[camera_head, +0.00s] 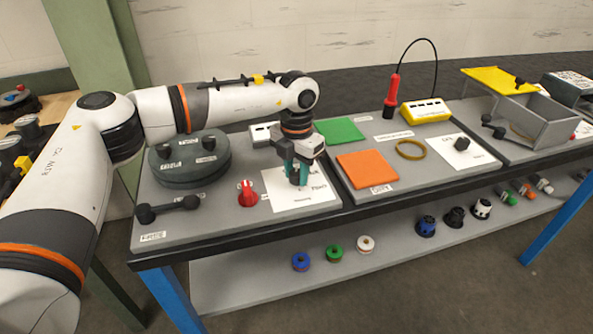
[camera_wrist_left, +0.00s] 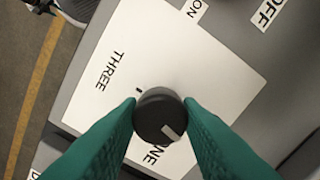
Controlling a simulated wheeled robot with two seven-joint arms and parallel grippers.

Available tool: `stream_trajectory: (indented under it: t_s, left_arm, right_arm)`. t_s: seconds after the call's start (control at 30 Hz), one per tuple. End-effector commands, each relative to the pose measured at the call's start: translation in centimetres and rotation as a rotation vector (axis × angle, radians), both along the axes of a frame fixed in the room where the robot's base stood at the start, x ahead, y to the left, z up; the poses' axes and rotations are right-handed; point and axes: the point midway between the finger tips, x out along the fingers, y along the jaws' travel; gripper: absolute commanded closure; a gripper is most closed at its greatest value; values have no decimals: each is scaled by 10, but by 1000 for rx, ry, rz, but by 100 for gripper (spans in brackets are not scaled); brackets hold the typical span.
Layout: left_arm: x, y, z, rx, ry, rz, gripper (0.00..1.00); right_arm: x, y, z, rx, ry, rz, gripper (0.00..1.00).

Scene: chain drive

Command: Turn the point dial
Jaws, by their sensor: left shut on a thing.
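The point dial (camera_wrist_left: 158,113) is a round black knob with a light pointer mark, on a white card (camera_wrist_left: 165,50) lettered THREE and ONE. The pointer mark faces the lower right, toward the word ONE. My left gripper (camera_wrist_left: 160,118) has its teal fingers on both sides of the knob, shut on it. In the head view my left gripper (camera_head: 297,178) reaches down onto the white card (camera_head: 318,187), and its fingers mostly hide the dial. Part of the lettering on the card is covered by the knob and fingers. My right gripper is not in view.
To the right are an orange pad (camera_head: 367,169), a green pad (camera_head: 340,131) and another black knob (camera_head: 461,144).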

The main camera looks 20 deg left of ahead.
Motion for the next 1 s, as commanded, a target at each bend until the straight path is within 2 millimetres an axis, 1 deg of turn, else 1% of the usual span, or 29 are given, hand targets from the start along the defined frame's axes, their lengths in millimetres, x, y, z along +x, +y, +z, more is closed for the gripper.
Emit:
stream_trajectory:
  t_s: [0.6, 0.8, 1.0]
  left_arm:
    - [0, 0, 0, -1, -1, -562, 91]
    - [1, 0, 0, 0, -2, -699, 91]
    - [1, 0, 1, 0, -2, -790, 91]
  right_arm:
    - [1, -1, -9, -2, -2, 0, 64]
    - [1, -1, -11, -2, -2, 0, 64]
    - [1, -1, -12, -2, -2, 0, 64]
